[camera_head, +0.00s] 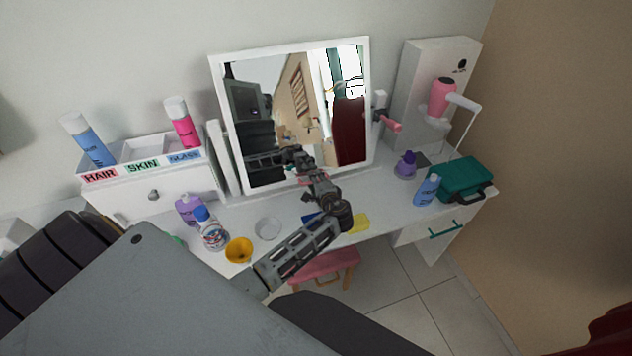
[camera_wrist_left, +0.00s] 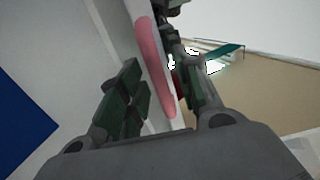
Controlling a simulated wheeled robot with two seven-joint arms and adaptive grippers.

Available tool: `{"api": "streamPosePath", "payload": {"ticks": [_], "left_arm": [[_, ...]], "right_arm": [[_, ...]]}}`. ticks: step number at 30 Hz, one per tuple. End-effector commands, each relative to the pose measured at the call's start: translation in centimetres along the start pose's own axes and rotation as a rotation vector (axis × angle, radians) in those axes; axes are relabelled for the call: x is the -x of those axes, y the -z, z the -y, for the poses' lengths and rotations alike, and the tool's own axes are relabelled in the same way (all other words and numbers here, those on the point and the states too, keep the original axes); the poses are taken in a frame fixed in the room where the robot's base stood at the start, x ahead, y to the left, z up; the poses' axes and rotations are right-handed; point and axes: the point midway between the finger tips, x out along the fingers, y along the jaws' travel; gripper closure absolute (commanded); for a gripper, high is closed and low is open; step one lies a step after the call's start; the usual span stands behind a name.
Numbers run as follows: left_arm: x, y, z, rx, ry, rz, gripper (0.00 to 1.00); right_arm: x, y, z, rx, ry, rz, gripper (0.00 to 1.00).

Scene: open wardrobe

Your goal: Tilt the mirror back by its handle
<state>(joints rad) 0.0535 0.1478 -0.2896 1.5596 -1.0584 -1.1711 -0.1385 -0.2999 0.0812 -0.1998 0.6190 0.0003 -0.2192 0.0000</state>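The mirror (camera_head: 218,120) has a white frame and leans on the dressing table against the wall. Its pink handle is at the lower edge, mostly hidden by my gripper in the head view. In the left wrist view the pink handle (camera_wrist_left: 154,62) runs lengthwise between the fingers, along a white edge. My left gripper (camera_head: 312,178) is at the lower middle of the mirror. It also shows in the left wrist view (camera_wrist_left: 165,92), its dark green pads apart on both sides of the handle, with a gap towards the right finger. My right gripper is not in view.
An orange cup (camera_head: 238,250), a clear dish (camera_head: 268,228) and a purple bottle (camera_head: 189,209) stand left of my arm. A teal case (camera_head: 462,180) and a blue bottle (camera_head: 427,190) stand at the right. A pink stool (camera_head: 325,265) is below the table.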

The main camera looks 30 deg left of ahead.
Motion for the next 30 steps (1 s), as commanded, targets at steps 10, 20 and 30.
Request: {"api": "streamPosePath", "payload": {"ticks": [10, 20, 30], "left_arm": [[1.7, 0.0, 0.0, 0.001, 0.0, -0.001, 0.66], [6.3, 0.1, -0.1, 0.001, -0.002, -0.002, 0.66], [10.8, 0.0, -0.1, 0.0, -0.001, -0.001, 0.66]], "right_arm": [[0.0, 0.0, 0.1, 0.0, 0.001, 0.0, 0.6], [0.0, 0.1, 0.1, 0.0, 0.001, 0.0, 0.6], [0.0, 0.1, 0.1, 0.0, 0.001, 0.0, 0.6]]}}
